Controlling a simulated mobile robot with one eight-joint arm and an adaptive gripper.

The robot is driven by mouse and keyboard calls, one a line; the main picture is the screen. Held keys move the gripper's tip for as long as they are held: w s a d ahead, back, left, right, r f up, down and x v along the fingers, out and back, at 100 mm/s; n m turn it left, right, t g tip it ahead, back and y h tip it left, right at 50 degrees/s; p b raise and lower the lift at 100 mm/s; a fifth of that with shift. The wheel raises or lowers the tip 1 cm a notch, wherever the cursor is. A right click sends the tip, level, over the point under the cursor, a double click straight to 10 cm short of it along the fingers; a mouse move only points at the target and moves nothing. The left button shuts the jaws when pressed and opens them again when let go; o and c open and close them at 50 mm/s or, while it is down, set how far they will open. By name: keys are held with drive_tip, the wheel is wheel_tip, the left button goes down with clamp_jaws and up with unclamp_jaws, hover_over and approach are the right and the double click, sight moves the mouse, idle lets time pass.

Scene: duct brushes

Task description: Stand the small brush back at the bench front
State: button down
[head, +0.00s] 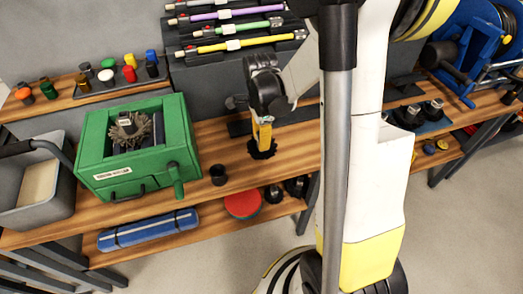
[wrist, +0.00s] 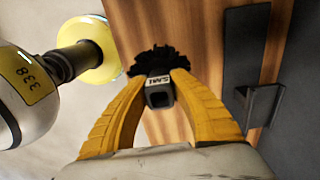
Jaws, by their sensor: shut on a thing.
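The small brush shows in the head view as a dark bristle head (head: 262,152) under my gripper (head: 262,135). It is over the front part of the wooden bench (head: 225,140). In the wrist view its black bristles (wrist: 162,58) fan out beyond a dark square stem end with a white label (wrist: 159,82). My gripper's yellow fingers (wrist: 160,95) are shut on the stem from both sides. The bristles point down at the wood. I cannot tell whether they touch it.
A green box (head: 160,170) with a brown wire brush (head: 130,128) in it stands to the left. A small dark cup (head: 218,175) is at the bench front. A rack of coloured rods (head: 240,42) is behind. A metal bracket (wrist: 260,105) is right of the fingers.

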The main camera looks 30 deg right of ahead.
drive_tip(key=shift+w+f, duration=0.2)
drive_tip(key=shift+d+f+b, duration=0.1)
drive_tip(key=shift+f+b, duration=0.9)
drive_tip(key=shift+f, duration=0.9)
drive_tip(key=shift+f, duration=0.2)
drive_tip(key=c, duration=1.2)
unclamp_jaws()
drive_tip(key=shift+r, duration=0.15)
